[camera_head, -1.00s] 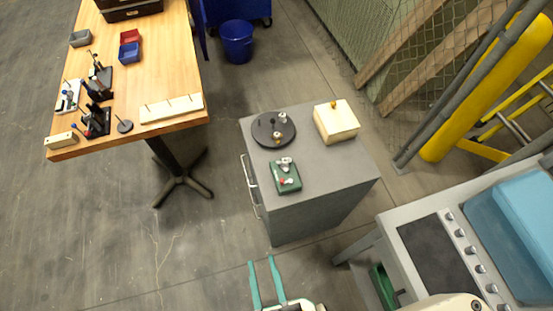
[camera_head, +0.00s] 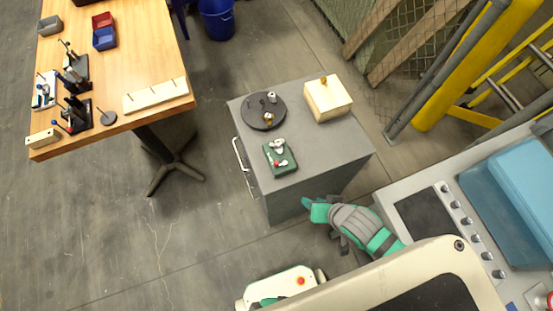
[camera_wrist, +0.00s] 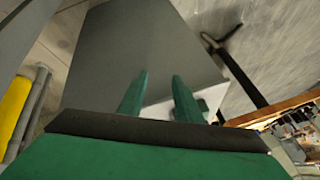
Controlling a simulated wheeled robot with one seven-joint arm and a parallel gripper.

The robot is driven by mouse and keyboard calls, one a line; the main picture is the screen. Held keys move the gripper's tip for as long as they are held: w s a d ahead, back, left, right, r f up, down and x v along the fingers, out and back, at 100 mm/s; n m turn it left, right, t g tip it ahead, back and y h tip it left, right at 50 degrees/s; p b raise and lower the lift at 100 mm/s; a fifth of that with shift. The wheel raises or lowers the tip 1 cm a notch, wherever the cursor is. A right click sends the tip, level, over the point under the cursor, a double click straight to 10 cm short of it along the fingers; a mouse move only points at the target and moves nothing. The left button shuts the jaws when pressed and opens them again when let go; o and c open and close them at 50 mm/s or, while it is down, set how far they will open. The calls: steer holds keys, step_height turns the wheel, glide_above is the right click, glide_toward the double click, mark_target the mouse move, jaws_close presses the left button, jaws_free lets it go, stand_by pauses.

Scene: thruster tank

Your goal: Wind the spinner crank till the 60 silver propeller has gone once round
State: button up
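No number or propeller can be read clearly. My gripper (camera_head: 312,207) is off the cabinet's lower right side, beside the grey machine and apart from the green unit. In the wrist view my two green fingers (camera_wrist: 158,88) are spread with nothing between them, before the blurred grey cabinet (camera_wrist: 115,45).
A wooden bench (camera_head: 125,68) with several small black stands is at left. A grey machine (camera_head: 400,188) with knobs is at right. Floor between bench and cabinet is free.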

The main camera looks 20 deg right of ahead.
mark_target(277, 163)
steer(key=w+r+m+g, duration=0.1)
steer(key=w+r, duration=0.1)
steer(key=w, duration=0.1)
steer(key=w+r+g, duration=0.1)
steer(key=w+r, duration=0.1)
steer(key=w, duration=0.1)
steer(key=w+r+m+g, duration=0.1)
steer(key=w+r, duration=0.1)
steer(key=w, duration=0.2)
steer(key=shift+a+r+m, duration=0.15)
steer(key=shift+r+m, duration=0.15)
steer(key=shift+r, duration=0.05)
steer(key=w+a+r+m+g+h, duration=0.1)
steer(key=w+a+r+g, duration=0.15)
steer(key=r, duration=0.25)
steer(key=w+a+r+m+g, duration=0.1)
steer(key=w+a+r, duration=0.1)
steer(key=a+r, duration=0.25)
steer(key=shift+t, duration=0.25)
step_height(277, 163, down, 10)
steer(key=shift+w+r, duration=0.1)
jaws_close()
